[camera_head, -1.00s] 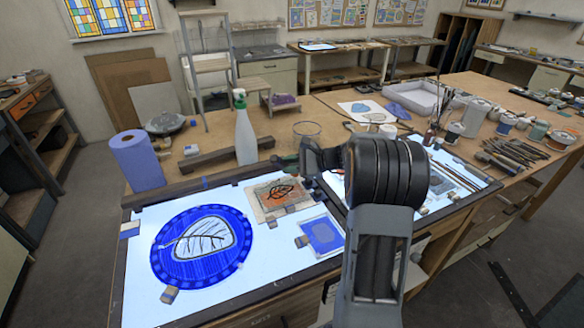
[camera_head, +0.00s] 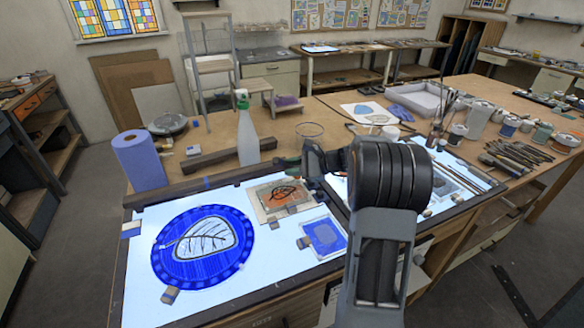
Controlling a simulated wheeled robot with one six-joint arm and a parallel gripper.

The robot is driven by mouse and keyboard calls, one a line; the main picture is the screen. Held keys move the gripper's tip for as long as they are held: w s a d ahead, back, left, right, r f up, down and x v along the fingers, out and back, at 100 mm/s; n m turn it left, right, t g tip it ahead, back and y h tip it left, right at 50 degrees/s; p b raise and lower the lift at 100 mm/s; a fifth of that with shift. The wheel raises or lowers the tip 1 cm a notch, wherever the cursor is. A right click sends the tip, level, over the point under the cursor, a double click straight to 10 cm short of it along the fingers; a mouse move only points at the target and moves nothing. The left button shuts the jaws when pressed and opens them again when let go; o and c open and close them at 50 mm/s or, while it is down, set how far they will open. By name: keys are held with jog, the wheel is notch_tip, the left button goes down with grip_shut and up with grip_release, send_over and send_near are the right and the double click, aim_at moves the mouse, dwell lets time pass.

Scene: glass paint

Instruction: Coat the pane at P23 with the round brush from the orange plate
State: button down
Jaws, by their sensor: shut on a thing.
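My dark arm (camera_head: 388,178) rises in front of the light table. Its wrist part (camera_head: 312,160) bends left, just above the back of the table. My gripper's fingers and anything between them are hidden behind the arm. An orange pane with a dark leaf drawing (camera_head: 296,188) lies on the lit surface. A small blue pane (camera_head: 324,236) lies in front of it. A large round blue pane (camera_head: 168,262) with a pale leaf lies at the left. I cannot read any P23 mark, and I cannot make out the round brush or an orange plate.
The light table (camera_head: 262,271) has bare room at front. A spray bottle (camera_head: 247,142), a blue paper roll (camera_head: 139,160) and a dark bar (camera_head: 205,160) stand or lie behind it. A jar of brushes (camera_head: 436,131) and several pots and tools crowd the right.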

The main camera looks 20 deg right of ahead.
jog(key=shift+f, duration=0.25)
dwell(0.3)
jog(key=shift+a+b, duration=0.1)
jog(key=shift+b, duration=0.2)
jog(key=shift+a, duration=0.75)
jog(key=shift+a+b, duration=1.05)
jog(key=shift+a, duration=2.9)
jog(key=a+b, duration=0.1)
jog(key=a, duration=0.2)
jog(key=shift+f, duration=0.1)
notch_tip(320, 180, up, 5)
jog(key=p, duration=0.3)
